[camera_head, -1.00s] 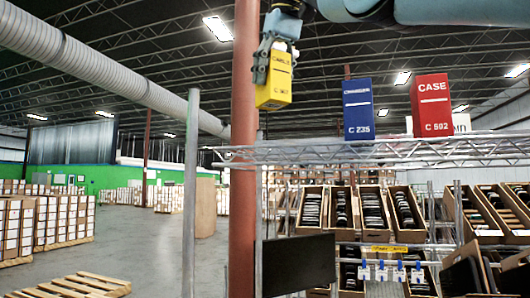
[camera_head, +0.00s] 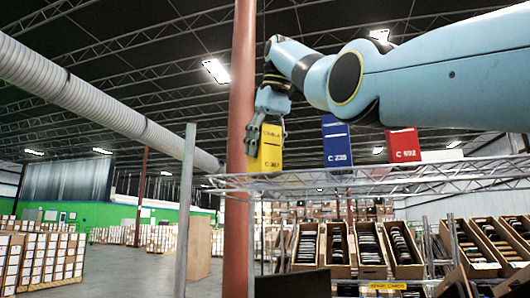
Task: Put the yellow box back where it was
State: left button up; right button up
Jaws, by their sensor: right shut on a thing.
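The yellow box (camera_head: 270,155) is nearly upright at the left part of the wire shelf (camera_head: 400,179). Its lower edge is at the shelf's top level; I cannot tell whether it touches. My right gripper (camera_head: 268,122) is shut on its upper part from above. The blue box (camera_head: 337,157), marked C 235, stands on the shelf to the right, with a gap between. The red box (camera_head: 404,153), marked C 592, stands further right. My left gripper is not in view.
A red-brown column (camera_head: 239,120) rises just left of the yellow box, close to my gripper. A grey post (camera_head: 186,200) stands further left. Below the shelf are several open cartons of dark items (camera_head: 370,250). A white box (camera_head: 440,155) sits behind the red one.

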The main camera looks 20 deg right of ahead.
jog(key=o, duration=1)
jog(key=shift+o, duration=1)
jog(key=shift+s, duration=0.1)
jog(key=shift+o, duration=0.9)
jog(key=shift+r, duration=0.25)
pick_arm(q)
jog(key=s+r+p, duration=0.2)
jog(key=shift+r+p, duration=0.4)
pick_arm(e)
jog(key=v, duration=1.1)
jog(key=shift+r, duration=0.3)
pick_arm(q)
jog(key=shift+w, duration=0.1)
pick_arm(e)
jog(key=shift+d+f, duration=0.1)
